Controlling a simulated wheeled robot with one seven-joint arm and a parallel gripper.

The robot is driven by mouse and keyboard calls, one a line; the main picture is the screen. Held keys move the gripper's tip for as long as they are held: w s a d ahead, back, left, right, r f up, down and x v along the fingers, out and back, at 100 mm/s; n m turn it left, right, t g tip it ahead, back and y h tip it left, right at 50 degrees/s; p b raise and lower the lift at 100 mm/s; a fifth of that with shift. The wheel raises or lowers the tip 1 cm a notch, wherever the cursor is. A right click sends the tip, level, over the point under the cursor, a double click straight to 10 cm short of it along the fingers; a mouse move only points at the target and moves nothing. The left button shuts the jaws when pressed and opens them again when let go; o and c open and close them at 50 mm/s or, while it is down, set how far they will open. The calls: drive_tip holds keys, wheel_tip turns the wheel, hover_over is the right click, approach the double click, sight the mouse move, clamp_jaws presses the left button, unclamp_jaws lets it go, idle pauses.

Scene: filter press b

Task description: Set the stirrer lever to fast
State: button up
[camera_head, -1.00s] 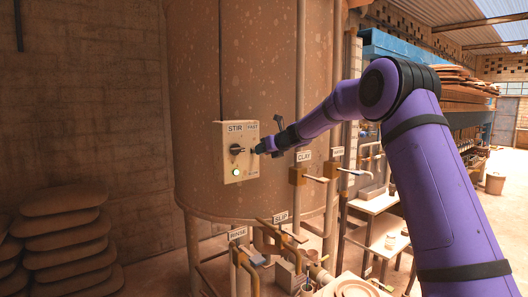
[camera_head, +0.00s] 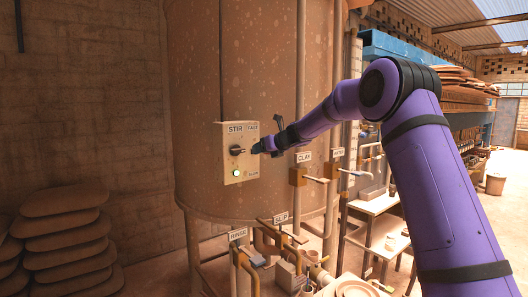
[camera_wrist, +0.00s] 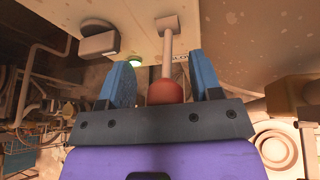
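The stirrer control box (camera_head: 229,165) is fixed to the big tank, with a STIR label at its top, FAST at the upper right and SLOW at the lower right. The stirrer lever shows in the wrist view as a pale rod (camera_wrist: 168,45) ending in a red knob (camera_wrist: 166,91). My gripper (camera_head: 257,147) is at the right side of the box, between the FAST and SLOW labels, and hides the lever in the head view. In the wrist view my gripper (camera_wrist: 163,82) is open, with one blue finger on each side of the knob and visible gaps between.
A dark selector knob (camera_head: 237,150) and a lit green lamp (camera_head: 236,172) sit on the box, left of my gripper. Pipes with CLAY (camera_head: 304,157), SLIP (camera_head: 280,217) and RINSE (camera_head: 237,234) labels stand below and right.

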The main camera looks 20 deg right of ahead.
drive_tip(key=shift+d+f, duration=0.1)
drive_tip(key=v, duration=1)
drive_tip(key=shift+s, duration=0.3)
drive_tip(key=shift+d, duration=0.1)
